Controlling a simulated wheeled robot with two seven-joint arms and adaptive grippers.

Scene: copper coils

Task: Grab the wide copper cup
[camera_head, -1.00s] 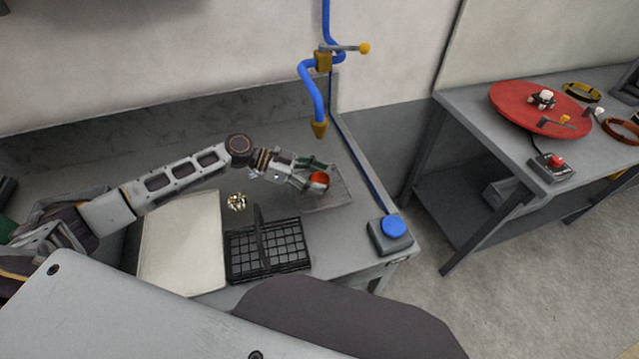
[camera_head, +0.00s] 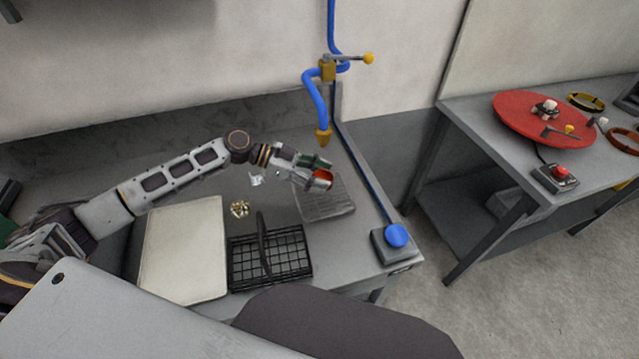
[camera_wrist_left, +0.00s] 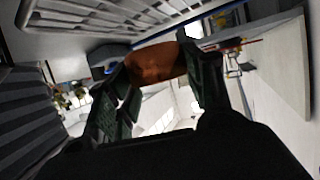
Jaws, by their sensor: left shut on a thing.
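The wide copper cup shows orange-red in the head view (camera_head: 323,175), at the tip of my left arm. My left gripper (camera_head: 318,172) is shut on it, above the grey bench near the blue hose's nozzle. In the left wrist view the copper cup (camera_wrist_left: 157,64) sits between the two dark green fingers of my left gripper (camera_wrist_left: 160,80), which touch it on both sides. My right gripper is not in view.
A grated sink (camera_head: 328,205) lies below the cup. A black wire basket (camera_head: 270,262), a pale board (camera_head: 183,250) and small brass pieces (camera_head: 239,209) are on the bench. A blue button box (camera_head: 394,240) stands at the right corner. The blue hose (camera_head: 317,95) hangs behind.

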